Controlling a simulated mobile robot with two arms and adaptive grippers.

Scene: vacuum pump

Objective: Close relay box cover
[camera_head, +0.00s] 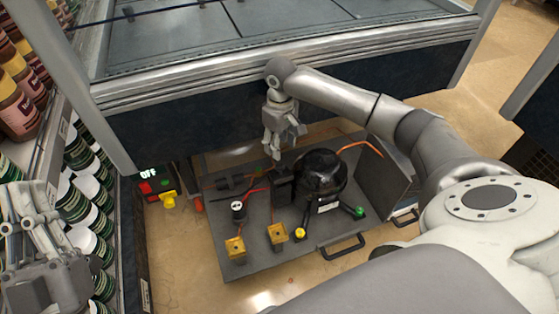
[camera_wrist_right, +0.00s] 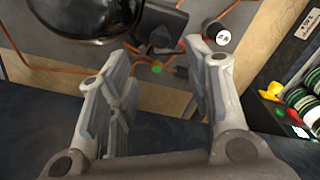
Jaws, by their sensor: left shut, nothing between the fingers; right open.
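The relay box (camera_head: 283,188) is a small black box on the side of the round black pump (camera_head: 322,172), on a grey base plate. A black box-like part (camera_wrist_right: 163,24) shows beside the pump (camera_wrist_right: 85,12) in the right wrist view. I cannot tell how its cover stands. My right gripper (camera_head: 283,150) is open and empty, pointing down just behind and above the relay box. Its spread fingers (camera_wrist_right: 158,58) frame the area in front of the box in the wrist view. My left gripper (camera_head: 28,205) is shut and empty at the lower left, away from the pump.
A shelf of jars (camera_head: 85,190) lines the left side. A control box reading OFF (camera_head: 150,182) stands left of the base plate (camera_head: 255,258). A grey upright panel (camera_head: 380,180) stands right of the pump. A freezer cabinet (camera_head: 200,110) rises close behind.

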